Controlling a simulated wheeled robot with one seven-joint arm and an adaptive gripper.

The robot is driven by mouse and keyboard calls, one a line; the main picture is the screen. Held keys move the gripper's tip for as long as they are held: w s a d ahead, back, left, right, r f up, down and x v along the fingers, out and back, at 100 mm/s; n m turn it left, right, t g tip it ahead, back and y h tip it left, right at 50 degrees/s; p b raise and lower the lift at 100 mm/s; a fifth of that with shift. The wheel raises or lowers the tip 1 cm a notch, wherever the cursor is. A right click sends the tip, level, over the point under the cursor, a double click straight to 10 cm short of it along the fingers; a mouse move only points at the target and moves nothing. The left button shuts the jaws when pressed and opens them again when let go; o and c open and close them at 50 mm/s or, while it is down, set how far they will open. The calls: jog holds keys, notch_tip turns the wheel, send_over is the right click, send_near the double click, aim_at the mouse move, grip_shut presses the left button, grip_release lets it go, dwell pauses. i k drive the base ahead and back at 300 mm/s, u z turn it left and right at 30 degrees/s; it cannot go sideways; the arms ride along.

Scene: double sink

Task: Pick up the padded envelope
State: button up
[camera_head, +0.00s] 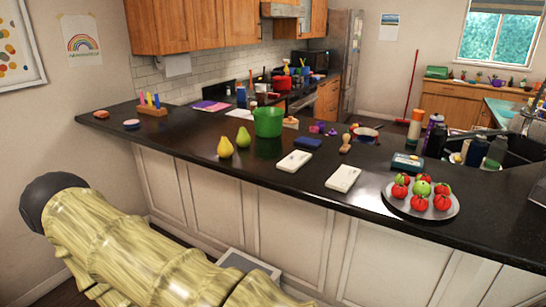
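I cannot tell for sure which thing is the padded envelope. Two small flat white items lie on the dark counter: one white item (294,161) near the middle of the front edge, and a second white item (343,178) to its right. A flat purple and pink item (210,106) lies farther back on the left. My arm, pale yellow with a dark rounded part, fills the lower left in front of the counter. My gripper is not in view.
Around the white items on the black counter (180,143) are two pears (225,148), a green bowl (268,122), a dark blue item (308,142) and a plate (402,206) of red and green fruit. Bottles (435,138) stand by the sink at right.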

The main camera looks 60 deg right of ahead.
aim_at(295, 160)
jog(key=u, duration=0.05)
jog(key=i, duration=2.4)
jog(key=z, duration=2.05)
